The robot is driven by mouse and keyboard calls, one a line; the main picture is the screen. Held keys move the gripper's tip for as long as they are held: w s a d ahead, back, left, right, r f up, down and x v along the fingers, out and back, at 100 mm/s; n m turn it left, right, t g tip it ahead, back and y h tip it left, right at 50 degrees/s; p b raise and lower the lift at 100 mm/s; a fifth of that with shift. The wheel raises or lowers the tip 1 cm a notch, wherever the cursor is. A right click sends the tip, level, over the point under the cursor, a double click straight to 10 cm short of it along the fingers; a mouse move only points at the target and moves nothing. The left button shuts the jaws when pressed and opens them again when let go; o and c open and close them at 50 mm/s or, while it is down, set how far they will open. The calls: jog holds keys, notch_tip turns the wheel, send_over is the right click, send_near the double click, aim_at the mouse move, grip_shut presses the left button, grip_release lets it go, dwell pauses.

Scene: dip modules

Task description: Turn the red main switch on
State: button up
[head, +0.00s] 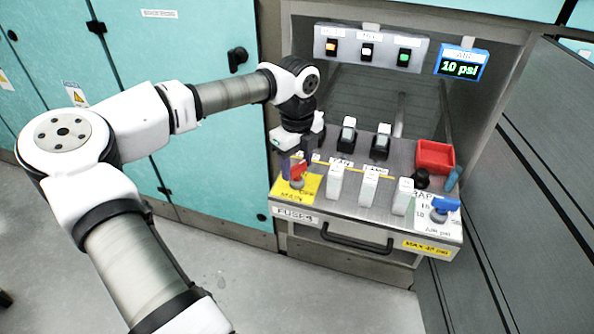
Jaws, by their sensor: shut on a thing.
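The red main switch (298,171) is a red rotary handle on a yellow plate (309,190) at the front left of the grey panel. My gripper (294,165) points down over the yellow plate. Its dark fingers are shut on the red handle. The fingers and wrist partly hide the handle, so its exact angle is hard to tell.
White fuse blocks (369,187) stand right of the switch, and black-based modules (347,137) stand behind. A red bin (435,156) and a blue valve handle (446,205) are at the right. Indicator lamps (367,50) and a 10 psi display (461,67) are above.

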aim_at(298, 165)
jog(key=n+b, duration=0.3)
jog(key=n, duration=0.2)
jog(key=shift+n+b, duration=0.3)
jog(key=shift+b, duration=0.05)
dwell(0.4)
jog(key=o, duration=1)
notch_tip(298, 165, up, 14)
jog(key=shift+f+p, duration=0.1)
jog(key=shift+p, duration=0.6)
